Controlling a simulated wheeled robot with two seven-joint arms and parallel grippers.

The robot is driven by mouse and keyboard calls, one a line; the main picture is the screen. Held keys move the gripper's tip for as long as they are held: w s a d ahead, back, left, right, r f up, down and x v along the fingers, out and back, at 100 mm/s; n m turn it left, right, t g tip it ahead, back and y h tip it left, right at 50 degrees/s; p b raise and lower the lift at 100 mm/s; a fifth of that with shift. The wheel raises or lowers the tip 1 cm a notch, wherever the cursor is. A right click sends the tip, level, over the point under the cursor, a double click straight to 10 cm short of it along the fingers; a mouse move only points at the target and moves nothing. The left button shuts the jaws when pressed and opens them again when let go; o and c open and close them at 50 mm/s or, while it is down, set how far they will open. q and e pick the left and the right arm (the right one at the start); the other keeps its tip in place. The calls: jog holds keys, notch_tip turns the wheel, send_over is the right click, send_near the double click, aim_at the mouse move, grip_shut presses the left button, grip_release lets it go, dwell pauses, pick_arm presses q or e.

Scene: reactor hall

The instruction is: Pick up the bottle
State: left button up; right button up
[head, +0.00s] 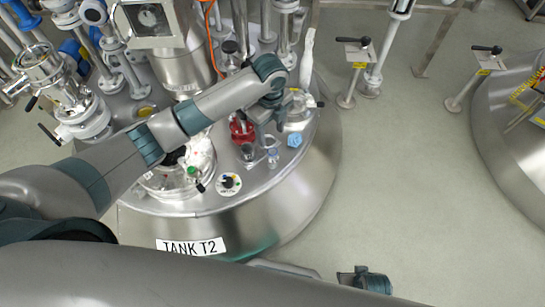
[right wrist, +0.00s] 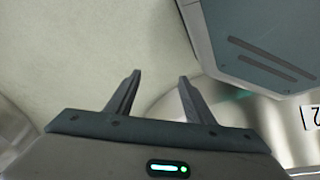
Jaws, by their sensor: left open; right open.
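A small clear bottle (head: 273,158) with a bluish upper part stands on the steel top of Tank T2 (head: 266,193), near its front right. My left gripper (head: 261,142) is open and points down just behind and above the bottle. Its fingers partly overlap the bottle in the picture, and I cannot tell whether they touch it. My right gripper (right wrist: 160,76) is open and empty over bare floor in the right wrist view.
A blue crumpled piece (head: 294,140) lies right of the bottle. A second steel tank (head: 515,130) stands far right. Open floor (head: 400,170) lies between the tanks.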

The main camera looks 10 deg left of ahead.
aim_at(271, 149)
pick_arm(q)
notch_tip(271, 149, down, 9)
jog(key=shift+r, duration=0.1)
jog(key=shift+f+b, duration=0.3)
jog(key=shift+f, duration=0.45)
pick_arm(e)
jog(key=shift+w+a+r, duration=0.1)
jog(key=shift+w+r, duration=0.15)
jog(key=shift+r, duration=0.75)
jog(key=shift+s, duration=0.15)
